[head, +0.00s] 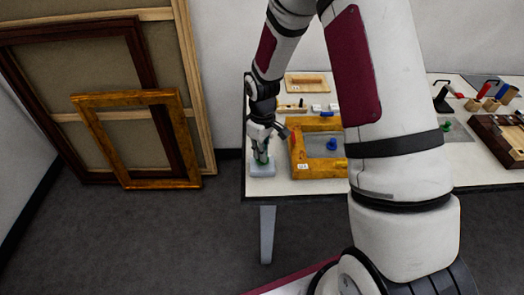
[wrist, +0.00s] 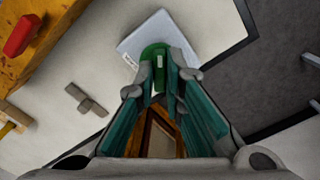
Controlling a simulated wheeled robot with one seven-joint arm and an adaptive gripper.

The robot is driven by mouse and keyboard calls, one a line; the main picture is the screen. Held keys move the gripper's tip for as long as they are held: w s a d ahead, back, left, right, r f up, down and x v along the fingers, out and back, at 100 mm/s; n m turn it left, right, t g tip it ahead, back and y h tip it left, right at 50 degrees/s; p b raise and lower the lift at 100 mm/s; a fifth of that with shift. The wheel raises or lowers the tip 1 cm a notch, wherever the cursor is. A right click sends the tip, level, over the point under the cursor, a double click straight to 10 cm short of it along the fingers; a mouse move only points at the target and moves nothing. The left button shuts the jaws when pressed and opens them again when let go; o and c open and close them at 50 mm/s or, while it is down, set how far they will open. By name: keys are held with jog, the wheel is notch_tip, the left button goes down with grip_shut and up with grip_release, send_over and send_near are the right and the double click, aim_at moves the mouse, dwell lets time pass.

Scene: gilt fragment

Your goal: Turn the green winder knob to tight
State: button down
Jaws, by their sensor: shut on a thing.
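The green winder knob (wrist: 155,52) sits on a pale grey block (wrist: 150,28), which bears a small white label. In the head view the block (head: 262,170) stands at the left front corner of the white table, with a bit of green knob (head: 262,157) showing above it. My gripper (head: 262,150) points down over the block. In the wrist view my gripper (wrist: 161,75) is shut on the green knob, a fingertip on either side of it. The fingers hide part of the knob, and the label is too small to read.
A gilt frame piece (head: 300,158) with a blue knob (head: 331,145) lies right of the block. A red-handled item (wrist: 22,34) and a grey cross-shaped piece (wrist: 87,100) are nearby. Picture frames (head: 135,185) lean at the left wall. The table edge is close.

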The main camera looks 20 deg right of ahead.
jog(key=m, duration=0.4)
jog(key=shift+w+m, duration=0.1)
jog(key=shift+m, duration=0.2)
jog(key=m, duration=1)
jog(key=shift+m+b, duration=0.3)
jog(key=shift+m, duration=0.1)
jog(key=m, duration=0.4)
jog(key=shift+m, duration=0.3)
jog(key=m, duration=0.4)
jog(key=shift+m, duration=0.3)
jog(key=m, duration=1)
jog(key=shift+m+p, duration=0.3)
jog(key=shift+m, duration=0.1)
jog(key=m, duration=0.4)
jog(key=shift+m, duration=0.4)
